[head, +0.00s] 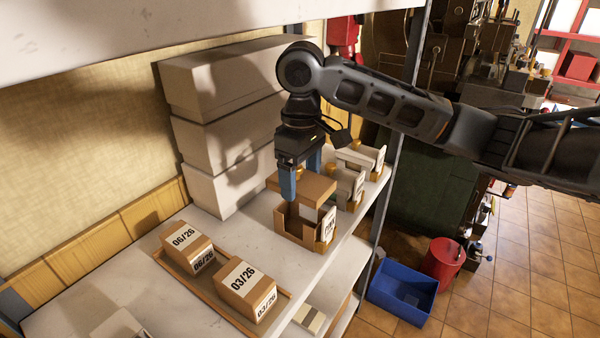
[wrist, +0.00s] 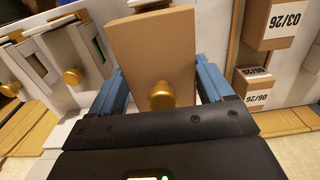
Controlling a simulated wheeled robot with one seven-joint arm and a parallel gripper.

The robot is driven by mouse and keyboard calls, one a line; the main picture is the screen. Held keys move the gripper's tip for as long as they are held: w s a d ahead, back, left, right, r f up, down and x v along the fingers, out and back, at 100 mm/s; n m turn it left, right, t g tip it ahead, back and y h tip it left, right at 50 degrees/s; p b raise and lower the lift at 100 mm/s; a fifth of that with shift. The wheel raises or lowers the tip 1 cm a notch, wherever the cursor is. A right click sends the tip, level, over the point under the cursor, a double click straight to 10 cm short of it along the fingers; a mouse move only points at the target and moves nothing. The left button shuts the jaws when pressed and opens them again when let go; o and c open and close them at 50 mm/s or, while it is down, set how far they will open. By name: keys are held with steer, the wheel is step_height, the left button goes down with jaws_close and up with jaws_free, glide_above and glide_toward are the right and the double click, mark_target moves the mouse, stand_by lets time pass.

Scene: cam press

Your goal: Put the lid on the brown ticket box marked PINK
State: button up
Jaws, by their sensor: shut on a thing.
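My gripper (head: 301,178), with blue fingers, is shut on a flat brown lid (head: 318,190). In the wrist view the lid (wrist: 150,45) sits between the two fingers (wrist: 162,88), with a round brass knob (wrist: 161,95) on its face. The brown ticket box (head: 291,226) stands on the shelf right below the lid. Its white label (head: 329,225) faces right, and its print is too small to read surely. The lid is over the box, apparently a little above its walls; whether they touch is hard to tell.
Grey-white boxes (head: 350,184) with brass knobs stand behind the ticket box. Tall white cartons (head: 215,135) are stacked to the left. A wooden tray (head: 205,286) holds cartons dated 06/26 (head: 186,246) and 03/26 (head: 246,290). The shelf edge (head: 352,250) is close on the right.

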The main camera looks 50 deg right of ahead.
step_height(320, 180, down, 4)
steer(key=shift+f+b, duration=0.25)
steer(key=shift+b, duration=0.95)
steer(key=shift+w+f, duration=0.1)
steer(key=shift+f, duration=0.3)
stand_by(0.4)
steer(key=shift+f+b, duration=0.35)
steer(key=shift+f, duration=0.9)
stand_by(1.0)
steer(key=o, duration=0.9)
steer(key=shift+r, duration=3.95)
